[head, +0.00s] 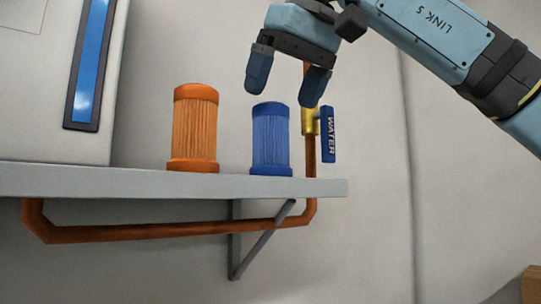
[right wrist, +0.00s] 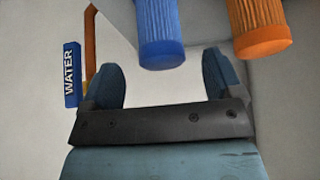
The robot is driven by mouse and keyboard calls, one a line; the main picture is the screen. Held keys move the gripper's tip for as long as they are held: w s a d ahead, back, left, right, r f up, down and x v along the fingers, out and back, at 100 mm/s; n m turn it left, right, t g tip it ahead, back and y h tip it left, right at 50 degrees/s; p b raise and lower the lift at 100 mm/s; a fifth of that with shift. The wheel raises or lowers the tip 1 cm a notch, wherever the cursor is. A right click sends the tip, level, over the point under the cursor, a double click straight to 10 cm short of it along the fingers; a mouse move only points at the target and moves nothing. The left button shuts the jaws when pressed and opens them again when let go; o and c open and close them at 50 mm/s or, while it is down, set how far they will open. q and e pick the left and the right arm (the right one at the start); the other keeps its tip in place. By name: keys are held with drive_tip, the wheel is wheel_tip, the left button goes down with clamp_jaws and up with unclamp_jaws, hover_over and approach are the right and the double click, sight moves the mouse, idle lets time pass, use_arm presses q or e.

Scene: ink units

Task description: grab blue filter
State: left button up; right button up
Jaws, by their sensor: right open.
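The blue filter (head: 270,140) is a pleated blue cylinder standing upright on the grey shelf (head: 110,181), near the shelf's right end. In the right wrist view the blue filter (right wrist: 160,32) shows at the top, ahead of the fingers and roughly between them. My right gripper (head: 287,84) is open and empty, above the blue filter and apart from it, fingers pointing down. It also shows in the right wrist view (right wrist: 163,78). My left gripper is not in view.
An orange filter (head: 195,130) stands left of the blue one, with a gap between. A copper pipe with a blue WATER handle (head: 328,134) rises close to the right. A white cabinet with a blue window (head: 88,62) stands at left.

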sight(275, 123)
drive_tip(key=x, duration=0.4)
drive_tip(key=shift+s+d+f+p, duration=0.1)
drive_tip(key=shift+f+p, duration=0.3)
drive_tip(key=shift+w+f, duration=0.3)
drive_tip(key=shift+f, duration=0.1)
drive_tip(key=shift+s+a+r, duration=0.1)
drive_tip(key=shift+s+a, duration=0.05)
drive_tip(key=shift+a, duration=0.05)
drive_tip(key=shift+c, duration=0.3)
drive_tip(key=shift+s, duration=0.1)
drive_tip(key=c, duration=1)
